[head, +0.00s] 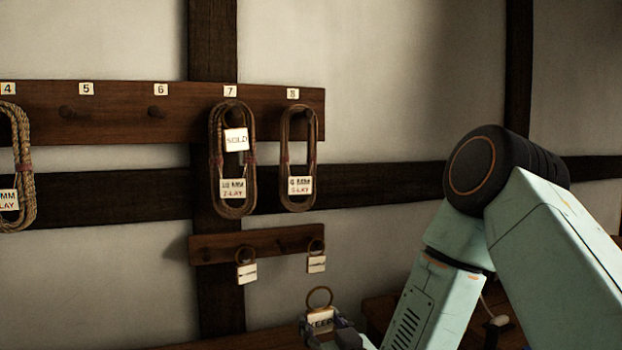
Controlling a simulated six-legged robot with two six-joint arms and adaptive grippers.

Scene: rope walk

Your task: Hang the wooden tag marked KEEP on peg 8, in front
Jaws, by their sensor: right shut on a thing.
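The tag marked KEEP (320,321) is at the bottom of the head view, with a ring (319,298) standing up above it. My right gripper (330,334) is shut on this tag, below the small lower rack. Peg 8 is under the number 8 plate (293,94) at the right end of the long board. A thin rope coil (285,160) with a white 6 MM label (300,185) hangs there, and the peg itself is hard to make out. My left gripper is not in view.
Peg 7 holds a rope coil (250,150) with a SOLD tag (236,140). Pegs 5 (68,112) and 6 (158,111) are bare. Two ringed tags (246,273) (317,264) hang on the lower rack (215,249). Another coil (22,150) hangs at far left.

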